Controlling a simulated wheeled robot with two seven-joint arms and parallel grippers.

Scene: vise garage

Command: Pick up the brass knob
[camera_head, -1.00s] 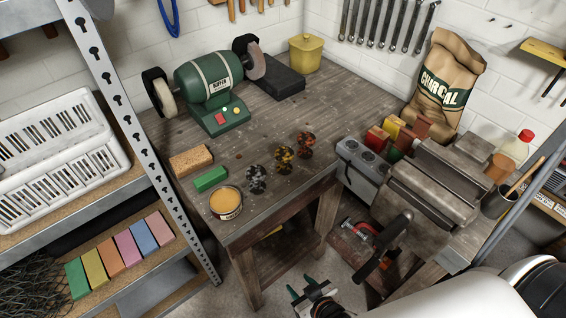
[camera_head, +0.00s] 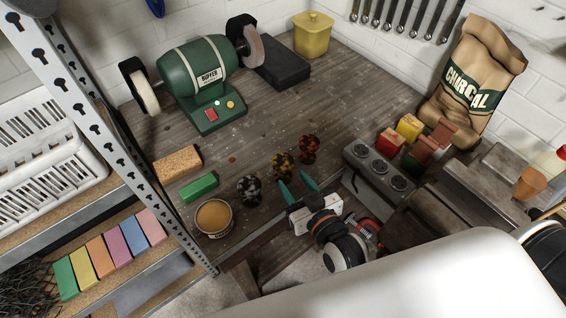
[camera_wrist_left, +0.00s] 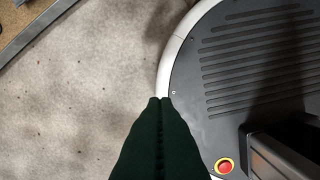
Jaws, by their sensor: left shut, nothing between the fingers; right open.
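The brass knob (camera_head: 283,165) is a yellowish, dark-patterned round piece on the wooden workbench (camera_head: 250,120). It stands between a grey knob (camera_head: 249,190) and a reddish copper-coloured knob (camera_head: 308,148). My right gripper (camera_head: 299,187) has its green fingers spread and empty at the bench's front edge. Its fingertips are just in front of the brass knob, with no contact that I can make out. My left gripper (camera_wrist_left: 161,99) shows in the left wrist view, its dark green fingers shut with nothing between them, above the floor.
A tin of orange paste (camera_head: 214,217), a green bar (camera_head: 199,186) and a cork block (camera_head: 177,163) lie left of the knobs. A green buffer (camera_head: 200,75) stands behind. A grey box with round dials (camera_head: 379,170) is close on the right. The bench middle is bare.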

